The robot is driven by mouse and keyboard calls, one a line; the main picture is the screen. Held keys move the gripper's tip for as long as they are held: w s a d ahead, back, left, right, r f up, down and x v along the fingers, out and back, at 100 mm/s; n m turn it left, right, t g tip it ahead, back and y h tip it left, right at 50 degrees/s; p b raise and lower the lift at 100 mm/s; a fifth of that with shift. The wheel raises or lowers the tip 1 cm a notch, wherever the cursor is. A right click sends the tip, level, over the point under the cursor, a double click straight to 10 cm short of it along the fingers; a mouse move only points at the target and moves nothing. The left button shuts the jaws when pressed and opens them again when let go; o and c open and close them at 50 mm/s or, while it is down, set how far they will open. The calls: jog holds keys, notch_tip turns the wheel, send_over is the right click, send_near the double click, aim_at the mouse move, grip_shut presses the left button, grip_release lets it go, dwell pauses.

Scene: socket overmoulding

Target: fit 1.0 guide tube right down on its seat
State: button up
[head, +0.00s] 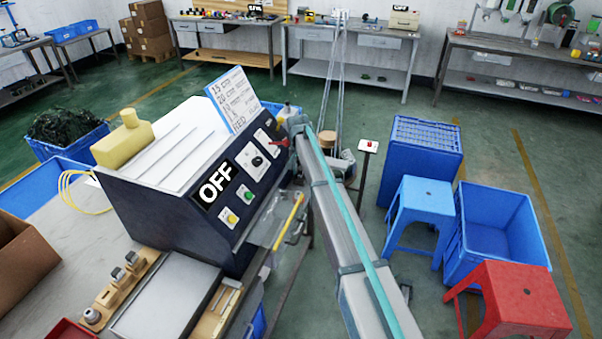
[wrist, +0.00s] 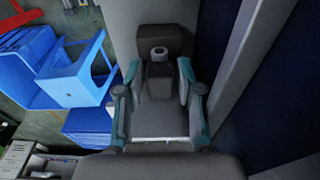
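In the wrist view my gripper (wrist: 158,74) shows two teal-edged fingers standing well apart. A dark block with a small pale ring-like piece (wrist: 158,51) shows between and beyond the fingertips; I cannot tell what it is, and nothing is clearly gripped. In the head view my gripper cannot be made out. I cannot identify the 1.0 guide tube or its seat for certain. Several small metal parts stand on a wooden holder (head: 104,309) at the front left of the bench. A second wooden holder (head: 207,326) with pale rods lies right of a grey plate (head: 166,300).
The dark moulding machine (head: 175,205), labelled OFF, fills the bench's middle. A yellow-edged clear guard (head: 288,222) projects from its right side. A cardboard box (head: 22,262) stands at left. A blue stool (head: 421,206), blue crate (head: 488,240) and red stool (head: 520,293) stand at right.

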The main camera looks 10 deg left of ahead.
grip_shut()
jog(key=shift+r, duration=0.15)
